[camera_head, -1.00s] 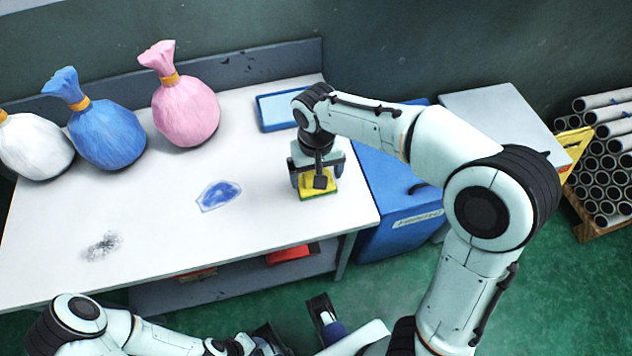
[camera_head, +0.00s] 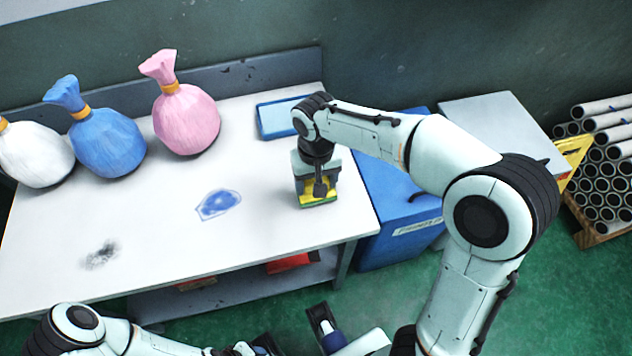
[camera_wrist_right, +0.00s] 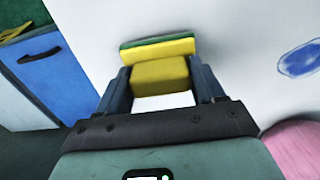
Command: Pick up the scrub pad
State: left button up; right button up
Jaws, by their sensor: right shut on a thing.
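The scrub pad (camera_head: 318,200) is yellow with a green underside. It is at the right end of the white table (camera_head: 160,220), near its front edge, and seems to rest on the top. My right gripper (camera_head: 318,186) points down over it, shut on its raised yellow block. The right wrist view shows this block of the scrub pad (camera_wrist_right: 160,75) between the two blue fingers, with the wider yellow and green base beyond it. My left arm is low at the bottom left; its fingers are not clear.
A blue smear (camera_head: 218,203) and a dark smudge (camera_head: 101,254) mark the table. White, blue (camera_head: 105,140) and pink (camera_head: 186,120) tied bags stand at the back left. A blue-rimmed tray (camera_head: 285,117) lies behind the gripper. A blue bin (camera_head: 400,205) stands to the right.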

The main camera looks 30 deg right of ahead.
pick_arm(q)
notch_tip(320, 180, up, 4)
jog(key=p, duration=0.4)
jog(key=shift+s, duration=0.15)
pick_arm(e)
notch_tip(320, 180, up, 19)
